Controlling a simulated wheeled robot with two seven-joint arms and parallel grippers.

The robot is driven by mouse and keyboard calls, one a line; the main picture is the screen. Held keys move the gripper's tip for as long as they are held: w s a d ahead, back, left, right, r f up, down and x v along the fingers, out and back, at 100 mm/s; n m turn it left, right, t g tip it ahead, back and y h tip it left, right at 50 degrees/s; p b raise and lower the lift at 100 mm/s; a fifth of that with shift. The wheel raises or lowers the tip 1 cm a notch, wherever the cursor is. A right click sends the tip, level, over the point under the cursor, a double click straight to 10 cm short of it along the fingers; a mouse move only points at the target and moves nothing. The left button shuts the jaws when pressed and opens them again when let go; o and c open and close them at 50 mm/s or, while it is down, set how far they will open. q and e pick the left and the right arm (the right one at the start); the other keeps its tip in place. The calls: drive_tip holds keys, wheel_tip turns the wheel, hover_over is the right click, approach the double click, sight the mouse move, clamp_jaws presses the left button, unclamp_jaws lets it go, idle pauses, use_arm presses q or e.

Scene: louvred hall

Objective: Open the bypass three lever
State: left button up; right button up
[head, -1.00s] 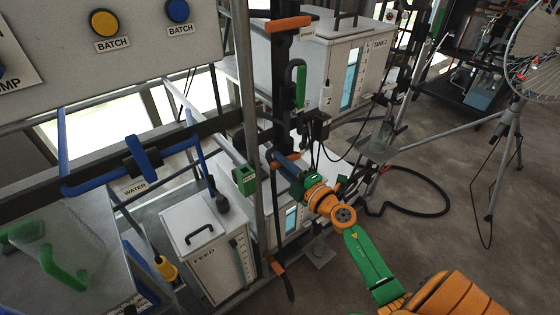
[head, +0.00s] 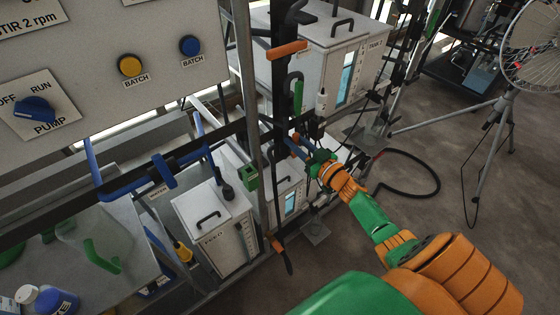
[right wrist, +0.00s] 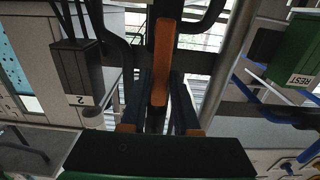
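My right gripper (head: 296,141) reaches the dark upright pipe in the middle of the head view, at an orange lever there. In the right wrist view an orange lever (right wrist: 161,60) stands between the two dark blue fingers of my right gripper (right wrist: 161,85). The fingers flank it closely; whether they press on it I cannot tell. Another orange lever (head: 289,49) lies crosswise higher on the pipe, a green lever (head: 298,95) hangs upright below it, and an orange one (head: 282,262) slants near the bottom. I cannot read a bypass three label. My left gripper is not in view.
A grey metal post (head: 256,90) stands just left of the levers, with a green box (head: 250,177) beside it. White tanks (head: 345,55) stand behind.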

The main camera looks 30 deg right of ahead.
drive_tip(key=o, duration=0.3)
